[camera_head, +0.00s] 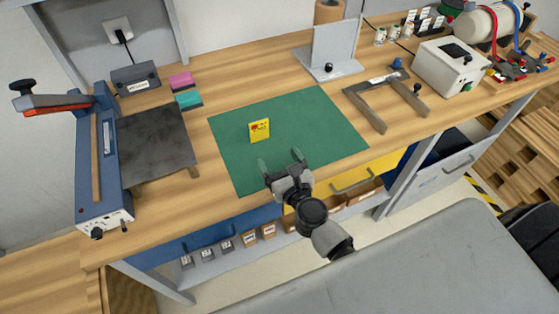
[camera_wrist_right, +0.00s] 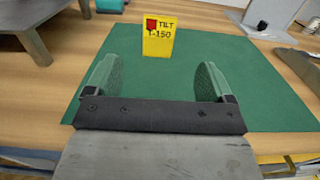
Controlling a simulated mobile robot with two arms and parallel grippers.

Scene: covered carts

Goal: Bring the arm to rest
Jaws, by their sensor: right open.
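My right gripper (camera_head: 280,162) is open and empty above the near edge of the green mat. In the right wrist view its two fingers (camera_wrist_right: 156,82) stand wide apart with nothing between them. A small yellow block (camera_head: 259,130) with a red mark stands upright on the mat, beyond the fingertips and apart from them. My left gripper is in neither view.
The green mat (camera_head: 335,130) is otherwise clear. A blue machine with a lever (camera_head: 90,165) and a dark plate (camera_head: 155,143) stand left. A grey frame (camera_head: 365,108), a metal stand (camera_head: 333,50) and a white box (camera_head: 450,65) stand right. Drawers sit below the bench.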

